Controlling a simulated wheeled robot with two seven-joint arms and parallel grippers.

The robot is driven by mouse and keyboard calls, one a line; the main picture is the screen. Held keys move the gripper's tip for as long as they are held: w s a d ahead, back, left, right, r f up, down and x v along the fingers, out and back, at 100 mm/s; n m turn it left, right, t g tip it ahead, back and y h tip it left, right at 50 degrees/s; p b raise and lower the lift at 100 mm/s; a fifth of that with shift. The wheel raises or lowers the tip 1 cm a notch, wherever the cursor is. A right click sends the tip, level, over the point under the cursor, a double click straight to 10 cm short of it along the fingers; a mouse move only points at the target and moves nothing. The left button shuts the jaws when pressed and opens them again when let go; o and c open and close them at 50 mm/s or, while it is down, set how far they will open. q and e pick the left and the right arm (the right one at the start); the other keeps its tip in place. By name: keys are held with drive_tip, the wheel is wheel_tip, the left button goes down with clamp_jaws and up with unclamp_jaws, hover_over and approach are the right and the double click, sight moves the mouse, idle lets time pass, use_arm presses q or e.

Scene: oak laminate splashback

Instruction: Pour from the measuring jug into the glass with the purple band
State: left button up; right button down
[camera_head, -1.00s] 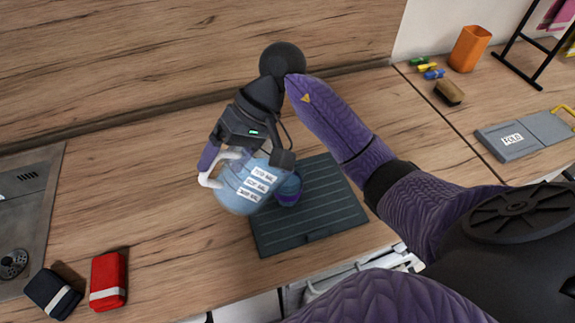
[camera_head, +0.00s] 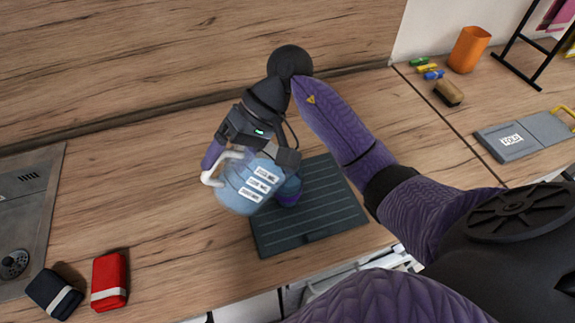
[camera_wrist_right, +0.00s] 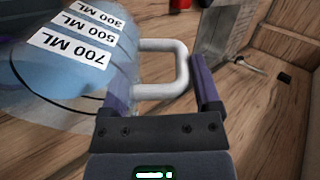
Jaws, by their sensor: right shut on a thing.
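The measuring jug (camera_head: 240,190) is clear with blue contents, white volume labels and a white handle (camera_head: 213,172). My right gripper (camera_head: 212,158) is shut on that handle and holds the jug up, tilted, over the left part of the dark ribbed mat. In the right wrist view the jug (camera_wrist_right: 60,85) is at the left, its handle (camera_wrist_right: 182,70) between my fingers (camera_wrist_right: 165,85). The glass with the purple band (camera_head: 289,196) stands on the mat just right of the jug, partly hidden by jug and gripper. I cannot tell whether liquid is flowing. My left gripper is not in view.
The dark ribbed mat (camera_head: 325,215) lies under the glass. A red bundle (camera_head: 109,281) and a dark bundle (camera_head: 54,294) lie front left beside the sink (camera_head: 30,215). An orange cup (camera_head: 468,49), a brush (camera_head: 448,91) and a grey board (camera_head: 510,138) are at the right.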

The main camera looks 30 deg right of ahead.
drive_tip(key=shift+d, duration=0.1)
drive_tip(key=shift+d+r+b, duration=0.1)
drive_tip(key=shift+r+b, duration=0.1)
drive_tip(key=shift+b, duration=0.15)
idle(0.5)
drive_tip(key=shift+d+r+y, duration=0.1)
drive_tip(key=shift+y, duration=0.2)
drive_tip(key=shift+r, duration=0.1)
drive_tip(key=shift+d+b, duration=0.1)
drive_tip(key=shift+b, duration=0.25)
idle(0.5)
drive_tip(key=shift+r, duration=0.1)
idle(0.5)
drive_tip(key=shift+d+r+y, duration=0.1)
drive_tip(key=shift+y, duration=0.2)
idle(0.5)
